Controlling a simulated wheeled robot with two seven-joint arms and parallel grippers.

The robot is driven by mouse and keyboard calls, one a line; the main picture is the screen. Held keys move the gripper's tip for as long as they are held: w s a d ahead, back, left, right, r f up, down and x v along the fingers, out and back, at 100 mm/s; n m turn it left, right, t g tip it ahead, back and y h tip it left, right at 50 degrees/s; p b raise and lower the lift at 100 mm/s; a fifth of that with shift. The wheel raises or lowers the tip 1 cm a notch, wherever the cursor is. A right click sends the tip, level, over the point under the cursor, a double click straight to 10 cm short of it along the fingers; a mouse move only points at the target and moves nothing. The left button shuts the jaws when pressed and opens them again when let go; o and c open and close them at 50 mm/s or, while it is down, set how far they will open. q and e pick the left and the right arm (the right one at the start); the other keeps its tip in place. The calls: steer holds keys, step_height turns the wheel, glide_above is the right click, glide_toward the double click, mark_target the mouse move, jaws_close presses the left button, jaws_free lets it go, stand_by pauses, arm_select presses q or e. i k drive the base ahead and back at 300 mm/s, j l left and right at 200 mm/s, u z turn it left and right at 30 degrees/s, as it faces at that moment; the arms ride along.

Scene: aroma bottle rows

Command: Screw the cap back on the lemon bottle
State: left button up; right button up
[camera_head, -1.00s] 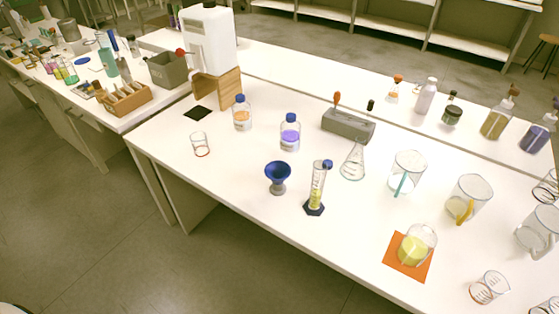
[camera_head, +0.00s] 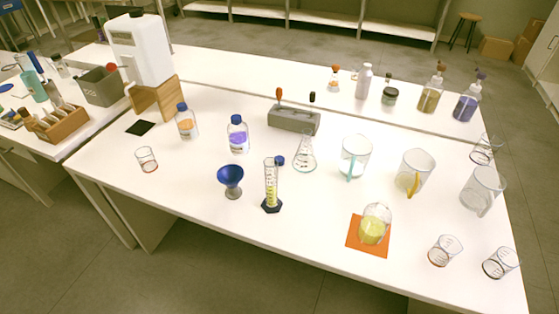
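A clear glass bottle with yellow liquid (camera_head: 373,230), which looks like the lemon bottle, stands on an orange mat (camera_head: 354,240) near the table's front edge. I see no cap on it. A small dark blue cap-like piece (camera_head: 280,160) shows beside the top of the measuring cylinder (camera_head: 271,188). I cannot tell whether it lies on the table behind the cylinder or touches it. Bottles with orange liquid (camera_head: 186,125) and purple liquid (camera_head: 237,138) stand farther left, both with blue caps. Neither of my grippers is in view.
A blue funnel (camera_head: 231,177) stands left of the cylinder. A conical flask (camera_head: 305,155) and clear jugs (camera_head: 355,158) (camera_head: 414,175) stand behind the mat. Beakers (camera_head: 444,251) (camera_head: 500,263) stand to its right. A grey block (camera_head: 294,119) is behind. The front left tabletop is mostly clear.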

mark_target(376, 218)
steer(key=z, duration=0.45)
steer(key=j+z, duration=0.35)
steer(key=k+j+z, duration=0.1)
steer(key=j+z, duration=0.3)
steer(key=k+j+z, duration=0.1)
steer(key=z, duration=0.25)
steer(key=k+j+z, duration=0.1)
steer(key=k+j, duration=0.15)
steer(key=j, duration=0.25)
steer(key=k+j+z, duration=0.1)
steer(key=k+j, duration=0.15)
steer(key=j, duration=0.2)
steer(key=k+j+z, duration=0.1)
steer(key=k+j, duration=0.2)
steer(key=j, duration=0.15)
